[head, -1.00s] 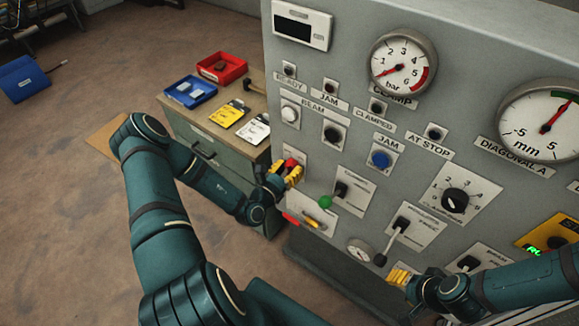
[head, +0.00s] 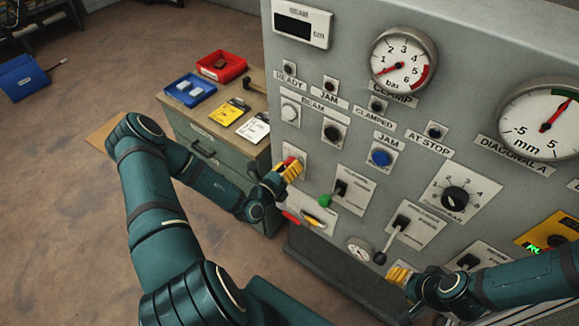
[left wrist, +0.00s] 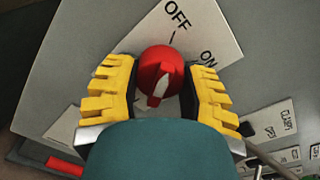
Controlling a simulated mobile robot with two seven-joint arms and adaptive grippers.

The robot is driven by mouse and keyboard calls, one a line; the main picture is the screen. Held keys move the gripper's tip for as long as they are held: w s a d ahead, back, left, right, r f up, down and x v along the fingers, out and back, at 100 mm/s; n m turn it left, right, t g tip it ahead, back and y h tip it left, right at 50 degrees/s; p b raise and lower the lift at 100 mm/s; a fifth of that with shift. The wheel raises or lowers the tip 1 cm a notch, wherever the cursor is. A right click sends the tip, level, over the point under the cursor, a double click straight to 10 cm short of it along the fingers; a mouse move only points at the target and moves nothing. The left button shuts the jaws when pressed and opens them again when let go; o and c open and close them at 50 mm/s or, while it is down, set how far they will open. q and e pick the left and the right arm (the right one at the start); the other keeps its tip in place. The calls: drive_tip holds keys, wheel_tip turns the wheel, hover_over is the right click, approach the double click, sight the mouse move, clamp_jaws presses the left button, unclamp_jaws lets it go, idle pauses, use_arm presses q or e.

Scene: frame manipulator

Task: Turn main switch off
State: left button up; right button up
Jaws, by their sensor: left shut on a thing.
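The main switch is a red round knob (left wrist: 160,66) with a white pointer, on a white plate (left wrist: 205,25) marked OFF and ON in the left wrist view. In the head view, my left gripper (head: 290,171) is at the panel's lower left and mostly hides the knob. My right gripper (head: 399,275) is low at the panel; its opening does not show clearly.
Below the left gripper are a green-knobbed lever (head: 325,200) and a yellow handle (head: 314,220). A cabinet (head: 215,145) with trays stands left of the panel.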

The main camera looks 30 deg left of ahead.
use_arm(q)
drive_tip(key=shift+d+f, duration=0.1)
drive_tip(key=o, duration=1.2)
drive_tip(key=s, duration=1.2)
drive_tip(key=shift+a+r, duration=0.3)
drive_tip(key=shift+a, duration=0.05)
